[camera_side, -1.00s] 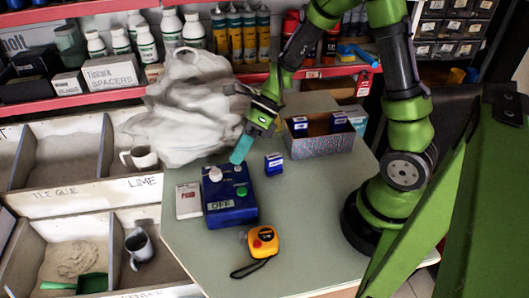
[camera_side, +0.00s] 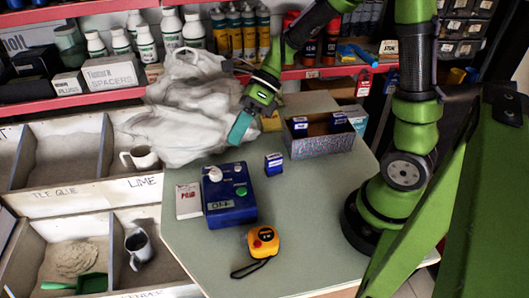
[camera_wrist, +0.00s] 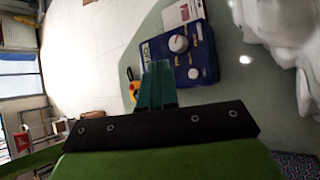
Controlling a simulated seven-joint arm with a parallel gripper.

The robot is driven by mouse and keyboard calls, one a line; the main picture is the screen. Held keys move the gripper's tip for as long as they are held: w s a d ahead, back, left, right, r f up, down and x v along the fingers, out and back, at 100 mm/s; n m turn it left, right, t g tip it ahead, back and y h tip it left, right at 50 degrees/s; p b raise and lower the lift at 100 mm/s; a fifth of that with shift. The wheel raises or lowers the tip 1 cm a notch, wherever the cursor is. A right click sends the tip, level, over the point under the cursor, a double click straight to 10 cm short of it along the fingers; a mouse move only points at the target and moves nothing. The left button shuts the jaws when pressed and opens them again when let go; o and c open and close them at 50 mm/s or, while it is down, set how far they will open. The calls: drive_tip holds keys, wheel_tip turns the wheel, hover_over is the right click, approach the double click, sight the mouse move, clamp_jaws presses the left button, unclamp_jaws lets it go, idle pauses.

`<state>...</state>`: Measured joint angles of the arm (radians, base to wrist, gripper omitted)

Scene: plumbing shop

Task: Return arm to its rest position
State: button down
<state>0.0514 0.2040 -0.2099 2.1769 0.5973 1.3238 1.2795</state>
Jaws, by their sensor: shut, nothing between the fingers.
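My green arm's gripper (camera_side: 239,129) has teal fingers that are shut with nothing between them. It hangs in the air above the far part of the table, over the back of the blue control box (camera_side: 230,196). The closed fingers also show in the wrist view (camera_wrist: 158,86), in front of the blue box (camera_wrist: 192,52). The box has a white knob, a green button and a label that reads "OFF". The fingers are apart from the box.
A white plastic bag (camera_side: 185,105) is just left of my gripper. A grey bin (camera_side: 320,142) with small blue boxes stands right. A small blue box (camera_side: 274,164), a yellow tape measure (camera_side: 263,241) and a "PAID" card (camera_side: 188,201) lie on the table (camera_side: 320,220).

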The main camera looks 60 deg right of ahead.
drive_tip(key=s+d+r+n+t+h, duration=0.1)
drive_tip(key=s+r+n+t+h, duration=0.2)
drive_tip(key=n, duration=0.9)
drive_tip(key=s+d+r+n+t+h, duration=0.2)
drive_tip(key=s+r+n+h, duration=0.2)
drive_tip(key=s+r+n, duration=0.3)
drive_tip(key=n, duration=0.5)
drive_tip(key=shift+r+n+t, duration=0.25)
drive_tip(key=shift+n+t, duration=0.15)
